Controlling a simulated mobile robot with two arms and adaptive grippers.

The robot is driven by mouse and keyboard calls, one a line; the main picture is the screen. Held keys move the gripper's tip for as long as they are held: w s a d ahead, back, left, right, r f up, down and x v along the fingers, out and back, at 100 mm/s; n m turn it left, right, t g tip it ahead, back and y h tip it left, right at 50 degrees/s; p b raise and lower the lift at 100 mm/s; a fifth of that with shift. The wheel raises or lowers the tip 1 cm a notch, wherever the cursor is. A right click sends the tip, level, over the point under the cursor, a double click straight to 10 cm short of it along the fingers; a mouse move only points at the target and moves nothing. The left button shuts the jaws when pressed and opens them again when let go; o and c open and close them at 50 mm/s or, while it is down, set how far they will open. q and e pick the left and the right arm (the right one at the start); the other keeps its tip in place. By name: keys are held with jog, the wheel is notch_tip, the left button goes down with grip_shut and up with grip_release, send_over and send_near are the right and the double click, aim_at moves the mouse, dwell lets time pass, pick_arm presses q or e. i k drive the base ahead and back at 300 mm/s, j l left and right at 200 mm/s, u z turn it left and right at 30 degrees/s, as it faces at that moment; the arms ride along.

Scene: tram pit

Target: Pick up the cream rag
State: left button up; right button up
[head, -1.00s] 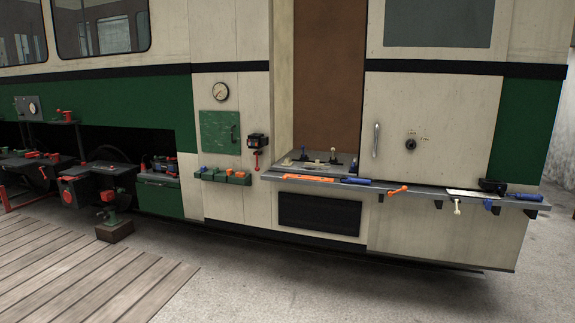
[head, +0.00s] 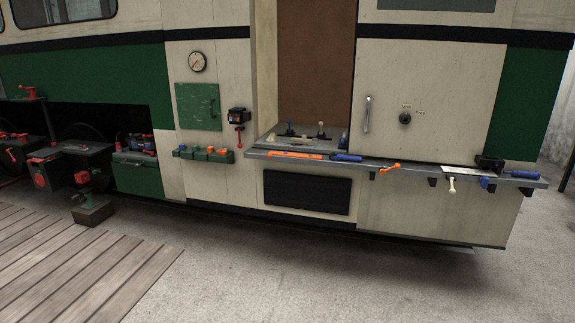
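A pale cream-white flat piece (head: 466,171) lies on the right part of the narrow grey shelf (head: 415,170) along the tram side. It may be the cream rag, but it is too small to tell whether it is cloth. A smaller cream-coloured item (head: 451,185) hangs at the shelf's front edge just below it. Neither of my grippers is in view.
The shelf also holds an orange bar (head: 295,155), blue-handled tools (head: 347,157), an orange tool (head: 390,168) and a black item (head: 489,162). A plank platform (head: 70,265) lies at lower left. The concrete floor (head: 330,275) before the shelf is clear.

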aim_at(272, 138)
jog(key=i, duration=2.35)
jog(key=i+u, duration=0.1)
jog(key=i, duration=0.8)
jog(key=i+l+u, duration=0.1)
jog(key=i, duration=0.75)
jog(key=i+l, duration=0.05)
jog(key=l, duration=0.05)
